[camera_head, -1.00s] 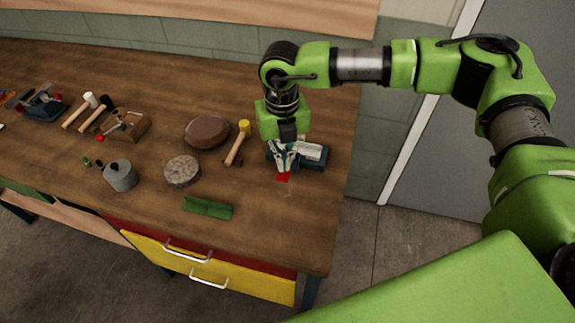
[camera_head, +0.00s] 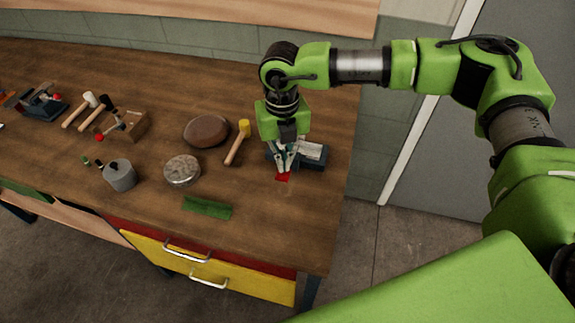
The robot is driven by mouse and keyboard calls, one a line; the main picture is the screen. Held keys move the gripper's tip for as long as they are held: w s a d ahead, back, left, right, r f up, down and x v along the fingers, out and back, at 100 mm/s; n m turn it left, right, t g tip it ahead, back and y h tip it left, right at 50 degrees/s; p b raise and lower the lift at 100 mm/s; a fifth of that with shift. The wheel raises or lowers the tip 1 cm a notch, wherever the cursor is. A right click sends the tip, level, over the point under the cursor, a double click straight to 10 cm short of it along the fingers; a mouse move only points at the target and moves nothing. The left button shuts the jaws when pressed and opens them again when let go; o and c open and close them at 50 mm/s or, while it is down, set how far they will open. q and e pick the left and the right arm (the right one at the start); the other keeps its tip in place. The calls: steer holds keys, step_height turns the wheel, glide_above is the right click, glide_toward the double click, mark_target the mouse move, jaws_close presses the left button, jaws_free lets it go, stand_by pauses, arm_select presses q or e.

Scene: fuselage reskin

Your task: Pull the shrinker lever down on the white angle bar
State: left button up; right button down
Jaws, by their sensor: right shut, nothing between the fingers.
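My right gripper (camera_head: 284,165) points down over the right end of the workbench and is shut. It is in front of a dark blue-grey machine (camera_head: 313,160) with a pale top plate, which may be the shrinker. The gripper hides much of that machine, and I cannot make out its lever or whether the fingers touch it. A red piece (camera_head: 283,177) shows just below the fingertips. I cannot make out a white angle bar there. My left gripper is not in view.
Left of the gripper on the workbench (camera_head: 285,225) are a yellow-headed mallet (camera_head: 238,142), a brown rounded block (camera_head: 206,130), a grey round block (camera_head: 182,170) and a green piece (camera_head: 207,207). A grey canister (camera_head: 119,175) stands further left. The bench's front right corner is clear.

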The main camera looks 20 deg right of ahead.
mark_target(284, 178)
steer(key=shift+f+b, duration=2.9)
steer(key=shift+f, duration=0.5)
steer(key=shift+r, duration=0.2)
steer(key=shift+r+p, duration=1)
steer(key=shift+r, duration=0.65)
steer(key=shift+r+p, duration=1.6)
steer(key=shift+r, duration=2.15)
